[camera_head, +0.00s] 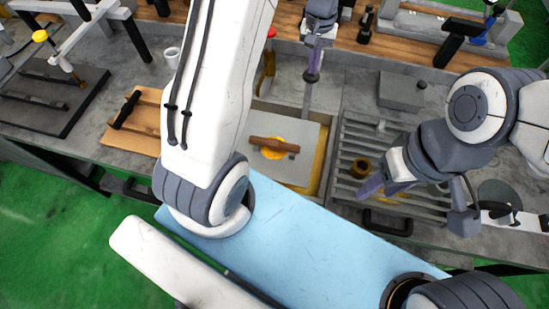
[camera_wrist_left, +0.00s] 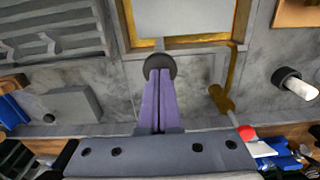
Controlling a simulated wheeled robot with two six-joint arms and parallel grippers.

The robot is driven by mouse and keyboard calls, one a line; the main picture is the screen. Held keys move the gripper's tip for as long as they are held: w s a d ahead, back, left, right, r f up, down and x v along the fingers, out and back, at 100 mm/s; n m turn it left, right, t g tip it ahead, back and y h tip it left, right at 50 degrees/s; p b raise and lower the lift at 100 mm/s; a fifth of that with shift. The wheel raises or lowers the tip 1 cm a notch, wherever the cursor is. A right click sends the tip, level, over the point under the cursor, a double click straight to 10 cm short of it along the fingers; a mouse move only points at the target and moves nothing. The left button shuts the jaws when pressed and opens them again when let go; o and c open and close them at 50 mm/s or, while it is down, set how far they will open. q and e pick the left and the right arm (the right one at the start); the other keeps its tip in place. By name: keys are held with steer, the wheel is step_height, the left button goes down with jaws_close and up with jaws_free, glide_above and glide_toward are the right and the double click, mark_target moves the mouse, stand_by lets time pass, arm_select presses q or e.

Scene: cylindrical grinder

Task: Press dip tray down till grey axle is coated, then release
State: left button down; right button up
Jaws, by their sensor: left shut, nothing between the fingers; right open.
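The dip tray (camera_head: 321,160) looks like a shallow box with yellowish inner walls. A grey plate (camera_head: 300,168) lies in it, carrying a brown bar (camera_head: 272,145) over a yellow patch. A grey lever (camera_head: 307,100) with a dark round knob (camera_head: 312,77) rises at its far edge. My left gripper (camera_head: 313,66) is shut and empty, its fingertips at the knob; whether they touch is unclear. In the left wrist view its purple fingers (camera_wrist_left: 158,82) overlap the knob (camera_wrist_left: 160,64). My right gripper (camera_head: 372,188) is open above the slatted rack. I cannot make out a grey axle for certain.
The slatted rack (camera_head: 345,190) holds a brass ring (camera_head: 360,168). A grey block (camera_head: 401,92) stands behind it. A wooden board (camera_head: 141,140) and white mug (camera_head: 172,57) are at left.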

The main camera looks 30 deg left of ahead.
arm_select(q)
step_height(320, 180, up, 9)
steer(key=p, duration=0.6)
steer(key=shift+f+p, duration=0.2)
steer(key=shift+p, duration=0.2)
stand_by(0.4)
stand_by(0.4)
steer(key=s+d+f+m+b, duration=0.2)
steer(key=s+d+m+b, duration=0.3)
steer(key=s+d+b, duration=0.6)
steer(key=s+d+f+m+b, duration=0.1)
steer(key=s+d+f+m, duration=0.1)
steer(key=s, duration=0.7)
steer(key=s+d+f+m+h+b, duration=0.1)
steer(key=s+d+f+m+b, duration=0.1)
steer(key=s, duration=0.7)
steer(key=shift+s+d+f+m, duration=0.2)
steer(key=shift+d+f+m, duration=0.2)
steer(key=shift+m, duration=0.4)
